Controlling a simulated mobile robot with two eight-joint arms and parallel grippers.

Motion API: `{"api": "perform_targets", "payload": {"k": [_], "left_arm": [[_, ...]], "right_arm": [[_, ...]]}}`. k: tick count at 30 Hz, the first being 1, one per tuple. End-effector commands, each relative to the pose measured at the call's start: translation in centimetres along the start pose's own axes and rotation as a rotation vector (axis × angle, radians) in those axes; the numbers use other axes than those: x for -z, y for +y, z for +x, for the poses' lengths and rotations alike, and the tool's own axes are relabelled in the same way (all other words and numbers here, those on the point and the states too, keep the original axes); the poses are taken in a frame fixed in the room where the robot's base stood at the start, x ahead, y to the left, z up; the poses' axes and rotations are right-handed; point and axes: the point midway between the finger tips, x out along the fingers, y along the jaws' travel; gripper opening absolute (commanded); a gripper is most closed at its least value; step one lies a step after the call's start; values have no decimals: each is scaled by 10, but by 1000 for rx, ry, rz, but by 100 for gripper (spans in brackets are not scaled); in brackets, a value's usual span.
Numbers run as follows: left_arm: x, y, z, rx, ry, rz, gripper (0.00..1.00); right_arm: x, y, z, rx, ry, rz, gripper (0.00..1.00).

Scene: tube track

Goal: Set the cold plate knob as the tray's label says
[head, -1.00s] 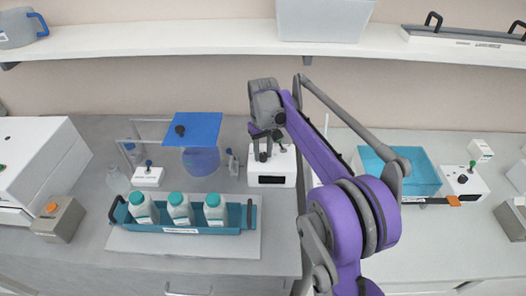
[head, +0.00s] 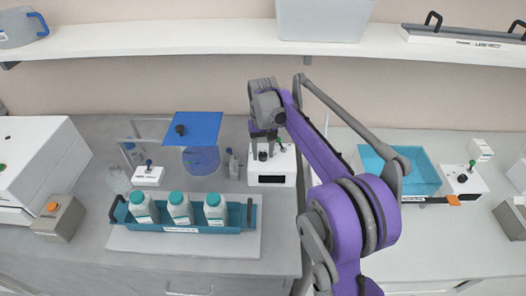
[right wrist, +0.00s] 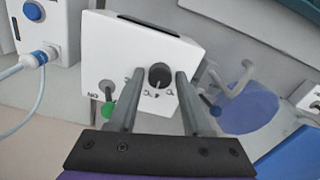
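A white control box (head: 271,168) with a dark knob (head: 263,155) and a dark front display stands behind the teal tray. The teal tray (head: 248,217) holds three bottles with teal caps and rests on a flat light plate (head: 185,246). The tray's front label (head: 181,230) is too small to read. My right gripper (head: 263,138) is open above the box. In the right wrist view its fingers (right wrist: 159,88) are on either side of the knob (right wrist: 159,76), with gaps showing. The knob has a pale pointer line and small marks around it. My left gripper is not in view.
A green-tipped switch (right wrist: 108,109) is beside the knob on the same box. A blue square panel (head: 192,128) stands left of the box. My right arm covers the bench right of the box. A second teal container (head: 420,178) is farther right.

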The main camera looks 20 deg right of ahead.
Motion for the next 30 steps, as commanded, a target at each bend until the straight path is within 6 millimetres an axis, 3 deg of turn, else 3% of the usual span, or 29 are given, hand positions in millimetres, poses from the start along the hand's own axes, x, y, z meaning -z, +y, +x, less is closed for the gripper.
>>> {"api": "perform_targets", "payload": {"k": [3,14,24,30], "left_arm": [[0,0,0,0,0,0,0],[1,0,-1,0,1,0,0],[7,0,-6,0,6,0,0],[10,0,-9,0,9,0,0]], "right_arm": [[0,0,0,0,0,0,66],[0,0,-8,0,1,-1,66],[0,0,-73,0,2,0,66],[0,0,-101,0,1,0,66]]}}
